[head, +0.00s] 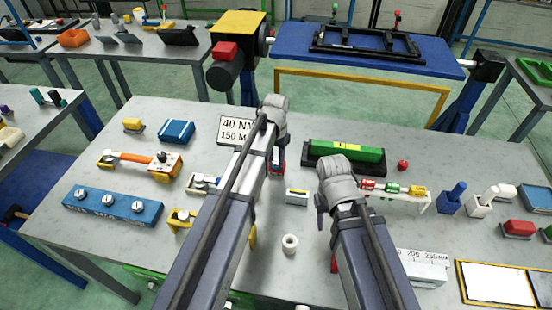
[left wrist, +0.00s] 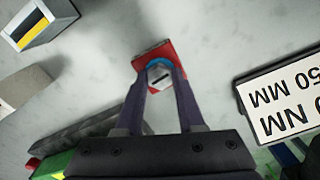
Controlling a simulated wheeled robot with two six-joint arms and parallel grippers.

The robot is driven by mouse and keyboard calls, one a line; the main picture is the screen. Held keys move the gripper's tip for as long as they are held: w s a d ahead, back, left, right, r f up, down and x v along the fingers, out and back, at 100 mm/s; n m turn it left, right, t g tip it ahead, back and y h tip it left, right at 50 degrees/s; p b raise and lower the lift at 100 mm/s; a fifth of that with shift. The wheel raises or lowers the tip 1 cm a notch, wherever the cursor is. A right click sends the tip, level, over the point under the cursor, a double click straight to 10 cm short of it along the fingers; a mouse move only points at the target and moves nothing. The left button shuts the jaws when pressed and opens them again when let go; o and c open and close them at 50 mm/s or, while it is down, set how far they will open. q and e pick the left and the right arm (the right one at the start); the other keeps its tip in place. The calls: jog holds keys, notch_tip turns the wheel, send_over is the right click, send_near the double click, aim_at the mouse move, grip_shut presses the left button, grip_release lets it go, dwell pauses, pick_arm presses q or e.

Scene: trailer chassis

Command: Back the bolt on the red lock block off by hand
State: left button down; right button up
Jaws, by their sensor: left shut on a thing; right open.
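The red lock block (left wrist: 152,52) lies on the grey table in the left wrist view. A bolt with a grey, slotted head (left wrist: 160,76) and a blue ring stands on it. My left gripper (left wrist: 163,78) has its two dark purple fingers on either side of the bolt head, shut on it. In the head view, red of the block (head: 278,168) shows beside my left arm, which hides most of it. My right gripper (head: 328,212) is open and apart from the block, over the table to the right; its fingertips are partly hidden by my arm.
A sign reading 40 NM (head: 236,128) stands behind the block. A green bar in a black holder (head: 345,158) lies to the right. A small white box with a yellow stripe (head: 297,197) and a white ring (head: 290,243) sit between my arms.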

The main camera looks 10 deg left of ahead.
pick_arm(q)
jog(key=n, duration=0.7)
jog(key=shift+s, duration=0.1)
jog(key=n, duration=0.6)
jog(key=shift+n, duration=0.4)
jog(key=n, duration=1.2)
jog(key=shift+n, duration=0.3)
jog(key=c, duration=0.5)
grip_release()
